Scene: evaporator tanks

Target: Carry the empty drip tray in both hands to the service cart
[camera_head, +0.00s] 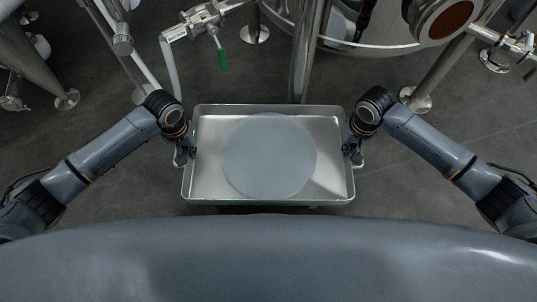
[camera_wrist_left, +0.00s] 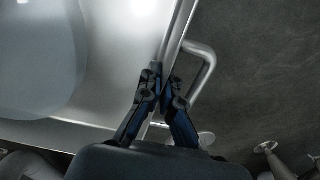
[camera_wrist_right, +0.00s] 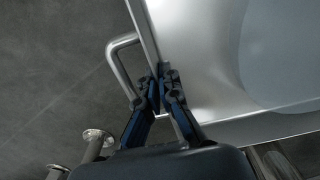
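The drip tray (camera_head: 205,185) is a shallow rectangular metal tray, level in front of my body in the head view. A flat, pale blue-grey round patch (camera_head: 268,155) covers its middle; I cannot tell if it is a disc, liquid or a reflection. My left gripper (camera_head: 184,153) is at the tray's left rim, its fingers closed on either side of the rim beside a bent handle (camera_wrist_left: 207,70). My right gripper (camera_head: 352,150) grips the right rim the same way, beside the other handle (camera_wrist_right: 118,62). No service cart can be made out.
A green edge (camera_head: 270,204) shows under the tray's near side. Metal posts (camera_head: 308,50) and tank legs with round feet (camera_head: 415,100) stand beyond the tray. Grey floor (camera_head: 485,110) is open at the right.

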